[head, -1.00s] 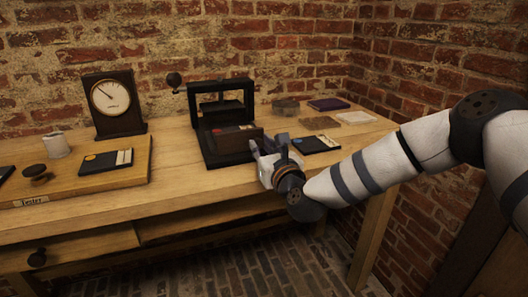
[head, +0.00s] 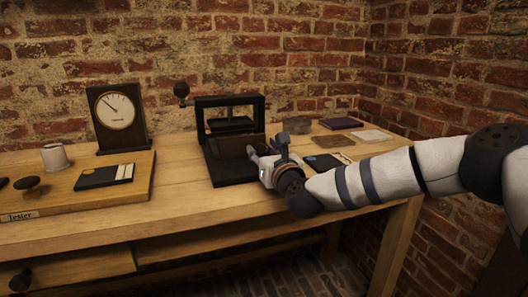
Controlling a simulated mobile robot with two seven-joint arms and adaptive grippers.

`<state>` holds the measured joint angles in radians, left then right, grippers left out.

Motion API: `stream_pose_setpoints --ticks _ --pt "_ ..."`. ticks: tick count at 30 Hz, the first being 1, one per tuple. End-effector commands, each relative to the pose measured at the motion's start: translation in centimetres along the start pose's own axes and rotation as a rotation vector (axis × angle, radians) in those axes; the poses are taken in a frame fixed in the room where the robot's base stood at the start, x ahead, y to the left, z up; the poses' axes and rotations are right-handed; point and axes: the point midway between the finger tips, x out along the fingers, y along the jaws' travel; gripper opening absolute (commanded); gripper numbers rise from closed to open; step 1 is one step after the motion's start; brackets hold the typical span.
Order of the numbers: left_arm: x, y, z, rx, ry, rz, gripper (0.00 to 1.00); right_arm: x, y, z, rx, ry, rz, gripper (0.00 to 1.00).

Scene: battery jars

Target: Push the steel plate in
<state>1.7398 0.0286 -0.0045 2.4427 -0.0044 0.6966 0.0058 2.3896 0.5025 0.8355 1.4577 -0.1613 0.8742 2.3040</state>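A black press-like frame (head: 258,112) stands on the bench, with a brown box (head: 233,146) low inside it on a black base (head: 230,170). My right gripper (head: 268,155) is at the right front of this box, close to its right end; I cannot tell whether it touches. Its fingers overlap the box's edge in the head view, and their gap is not clear. No steel plate is plainly recognisable; the inside of the box is hidden from this low angle. My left gripper is not in view.
Thin pieces lie at the right rear: grey (head: 297,125), purple (head: 341,123), brown (head: 333,141) and pale (head: 371,135). A dark card (head: 323,161) lies behind my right arm. A dial gauge (head: 120,118) and a tester board (head: 75,203) stand left. Bench front is clear.

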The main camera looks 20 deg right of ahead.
Motion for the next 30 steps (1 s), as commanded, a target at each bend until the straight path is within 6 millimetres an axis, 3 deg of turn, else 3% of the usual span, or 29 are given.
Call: stream_pose_setpoints --ticks 5,18,22,30 --pt "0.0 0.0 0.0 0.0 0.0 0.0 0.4 -0.8 0.0 0.0 0.001 0.0 0.0 0.41" --pt "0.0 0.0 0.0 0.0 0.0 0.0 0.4 -10.8 -0.1 0.0 0.002 0.0 0.0 0.41" --pt "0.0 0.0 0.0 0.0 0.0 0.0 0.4 -11.9 0.0 0.1 0.0 -0.001 -0.001 0.41" --pt "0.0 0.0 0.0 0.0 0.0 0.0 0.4 -12.1 0.0 0.0 0.0 0.0 0.0 0.4"
